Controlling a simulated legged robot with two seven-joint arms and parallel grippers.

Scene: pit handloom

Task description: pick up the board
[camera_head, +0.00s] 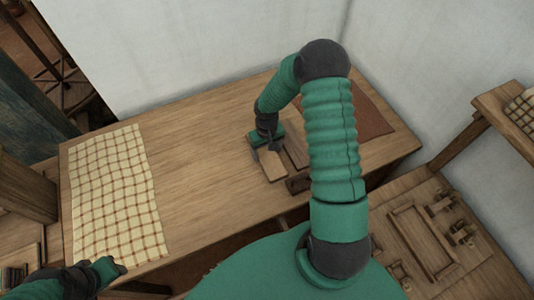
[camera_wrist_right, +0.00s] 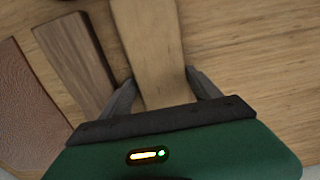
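A pale wooden board (camera_head: 272,165) is on the table near its middle right. In the right wrist view the board (camera_wrist_right: 153,45) runs between the two fingers of my right gripper (camera_wrist_right: 160,76), close along both its edges. I cannot tell whether the fingers press on it or whether it is off the table. In the head view the right gripper (camera_head: 267,149) is over the board's far end and partly hides it. My left gripper (camera_head: 118,267) is at the lower left by the checked cloth; its fingers are not clear.
A darker wooden piece (camera_head: 296,155) lies beside the board, with a reddish-brown sheet (camera_head: 368,120) beyond it. A checked cloth (camera_head: 115,190) covers the left of the table (camera_head: 205,150). The table between is clear. A wall stands behind, and a wooden frame (camera_head: 425,240) is low at right.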

